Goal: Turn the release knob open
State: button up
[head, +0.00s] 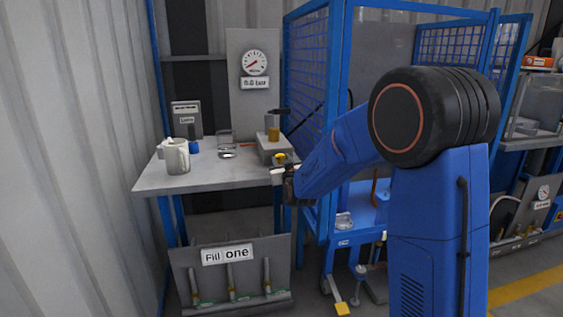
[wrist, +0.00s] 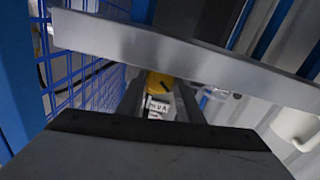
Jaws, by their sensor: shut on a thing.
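The yellow release knob (head: 281,158) is at the front of a small grey box (head: 270,148) on the right of the grey table. In the wrist view the knob (wrist: 160,84) shows between the two fingers, above a small white label with dark letters. The knob has a dark mark on its face. My gripper (head: 280,171) is at the table's front right edge, right at the knob. In the wrist view my gripper (wrist: 159,95) has its fingers shut on the knob. The exact finger contact is partly hidden by the gripper body.
The grey table (head: 205,178) bears a white mug (head: 176,156), a blue cup (head: 194,147) and a glass. A dial gauge (head: 255,62) hangs on the panel behind. A blue mesh cage (head: 306,60) stands close on the right. A "Fill one" panel (head: 229,257) is below the table.

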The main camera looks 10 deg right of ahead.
jog(key=n, duration=0.4)
jog(key=shift+a, duration=0.1)
jog(key=shift+f+n, duration=0.1)
jog(key=shift+n, duration=1.8)
jog(key=o, duration=1.1)
jog(key=shift+c, duration=0.2)
jog(key=shift+f, duration=0.1)
